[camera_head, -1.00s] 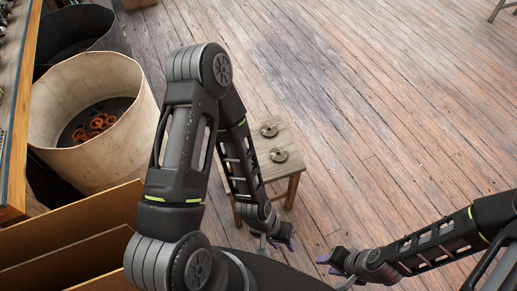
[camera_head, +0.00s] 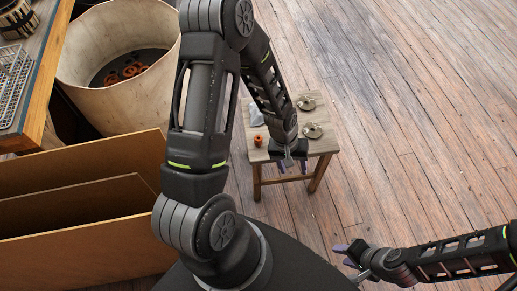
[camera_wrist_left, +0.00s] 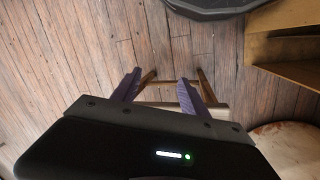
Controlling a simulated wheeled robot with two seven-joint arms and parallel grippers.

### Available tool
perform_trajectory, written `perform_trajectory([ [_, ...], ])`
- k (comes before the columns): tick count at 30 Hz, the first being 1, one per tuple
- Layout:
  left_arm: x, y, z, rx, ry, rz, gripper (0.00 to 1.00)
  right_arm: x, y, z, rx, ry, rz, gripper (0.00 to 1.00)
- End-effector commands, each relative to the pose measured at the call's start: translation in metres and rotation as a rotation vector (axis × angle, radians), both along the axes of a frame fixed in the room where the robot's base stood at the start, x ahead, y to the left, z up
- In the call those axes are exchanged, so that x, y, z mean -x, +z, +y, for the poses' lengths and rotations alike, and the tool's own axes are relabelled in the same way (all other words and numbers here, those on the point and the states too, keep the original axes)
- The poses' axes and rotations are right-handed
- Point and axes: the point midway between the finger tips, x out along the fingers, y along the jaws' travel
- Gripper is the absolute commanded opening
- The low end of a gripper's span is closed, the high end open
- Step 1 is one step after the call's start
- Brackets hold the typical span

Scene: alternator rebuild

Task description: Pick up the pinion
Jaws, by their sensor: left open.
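No part is clearly recognizable as the pinion. On the small wooden stool (camera_head: 322,144) in the head view lie two brass-grey round parts (camera_head: 312,130) at the right, a small orange-brown part (camera_head: 258,140) at the left front edge, and a pale grey piece (camera_head: 256,116) partly behind my arm. My left gripper (camera_head: 292,166) is open, pointing down around the stool's front edge; nothing shows between its fingers. The left wrist view shows its purple fingers (camera_wrist_left: 157,88) apart, with floor and stool legs beyond. My right gripper (camera_head: 345,255) looks open and empty, right of and below the stool.
A large pale bin (camera_head: 150,85) with several orange rings stands at the left. Brown upright panels (camera_head: 75,200) are at the lower left. A workbench edge (camera_head: 50,90) with a wire basket (camera_head: 12,85) is at far left. The floor to the right is clear.

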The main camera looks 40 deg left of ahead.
Motion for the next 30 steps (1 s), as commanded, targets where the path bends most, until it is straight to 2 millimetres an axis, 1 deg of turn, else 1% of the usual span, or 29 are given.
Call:
perform_trajectory([
  [1, -0.020, -0.016, 0.035, -0.040, 0.069, 0.005, 0.52, 0.000, -0.033, 0.000, 0.000, 0.000, 0.000, 0.36],
  [2, -0.027, -0.014, 0.054, -0.063, 0.110, 0.018, 0.52, 0.000, -0.041, 0.000, 0.000, 0.001, 0.000, 0.36],
  [3, -0.034, -0.011, 0.079, -0.093, 0.163, 0.034, 0.52, 0.000, -0.051, 0.000, 0.000, 0.001, -0.001, 0.36],
  [6, -0.042, 0.002, 0.130, -0.161, 0.278, 0.068, 0.52, 0.000, -0.068, 0.000, 0.001, 0.001, -0.001, 0.36],
  [9, -0.042, 0.014, 0.162, -0.205, 0.357, 0.093, 0.52, 0.000, -0.075, 0.000, 0.001, 0.001, -0.001, 0.36],
  [12, -0.042, 0.022, 0.173, -0.223, 0.387, 0.103, 0.52, 0.000, -0.076, 0.000, 0.001, 0.001, -0.002, 0.36],
  [20, -0.041, 0.023, 0.173, -0.224, 0.387, 0.107, 0.52, 0.000, -0.073, 0.000, 0.001, 0.001, -0.002, 0.36],
  [23, -0.040, 0.016, 0.172, -0.222, 0.385, 0.109, 0.52, 0.000, -0.075, 0.000, 0.001, 0.001, -0.002, 0.36],
  [27, -0.040, 0.001, 0.172, -0.223, 0.384, 0.109, 0.52, 0.000, -0.078, 0.000, 0.001, 0.001, -0.002, 0.36],
  [30, -0.040, -0.004, 0.172, -0.222, 0.385, 0.107, 0.52, 0.000, -0.078, 0.000, 0.001, 0.001, -0.002, 0.36],
])
